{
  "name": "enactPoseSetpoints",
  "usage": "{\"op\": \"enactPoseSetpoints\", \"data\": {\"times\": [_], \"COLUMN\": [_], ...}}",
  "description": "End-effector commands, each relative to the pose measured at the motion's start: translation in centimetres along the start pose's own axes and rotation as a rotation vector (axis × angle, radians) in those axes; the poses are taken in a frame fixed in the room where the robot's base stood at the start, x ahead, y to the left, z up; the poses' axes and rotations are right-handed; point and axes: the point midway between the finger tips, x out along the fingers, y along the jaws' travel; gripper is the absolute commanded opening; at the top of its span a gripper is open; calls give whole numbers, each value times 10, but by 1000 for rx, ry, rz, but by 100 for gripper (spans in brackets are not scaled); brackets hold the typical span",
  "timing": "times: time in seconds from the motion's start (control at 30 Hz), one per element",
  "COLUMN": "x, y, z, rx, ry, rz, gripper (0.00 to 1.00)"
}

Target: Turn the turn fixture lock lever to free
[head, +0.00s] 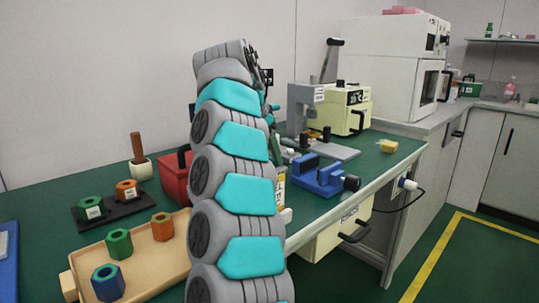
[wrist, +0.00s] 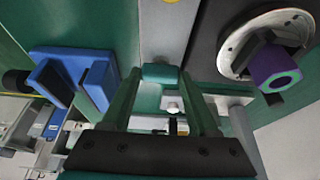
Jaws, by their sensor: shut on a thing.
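In the wrist view my gripper (wrist: 160,84) has its two long fingers closed in on a small teal-green grip (wrist: 161,72), which looks like the end of the lock lever. A pale bar and a small white knob (wrist: 173,106) show between and behind the fingers. How the lever joins the fixture, and its exact angle, I cannot tell. To the right is a round pale flange (wrist: 238,48) on a dark body, with a purple hexagonal piece (wrist: 272,70) in it. In the head view my arm hides the gripper and the lever.
A blue vise (head: 318,178) stands right of my arm; it also shows left of the fingers in the wrist view (wrist: 100,82). A grey press (head: 300,108) and cream machine (head: 346,108) stand behind. A wooden tray (head: 145,262) with hexagonal pieces and a red box (head: 174,176) are left.

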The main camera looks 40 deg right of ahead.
Motion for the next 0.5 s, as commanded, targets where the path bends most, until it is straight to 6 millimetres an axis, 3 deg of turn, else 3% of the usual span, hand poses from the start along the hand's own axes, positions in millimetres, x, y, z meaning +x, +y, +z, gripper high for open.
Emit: {"op": "enactPoseSetpoints", "data": {"times": [0.5], "x": [0], "y": [4], "z": [-1], "rx": [-264], "ry": [-1], "rz": [-107], "gripper": [4]}}
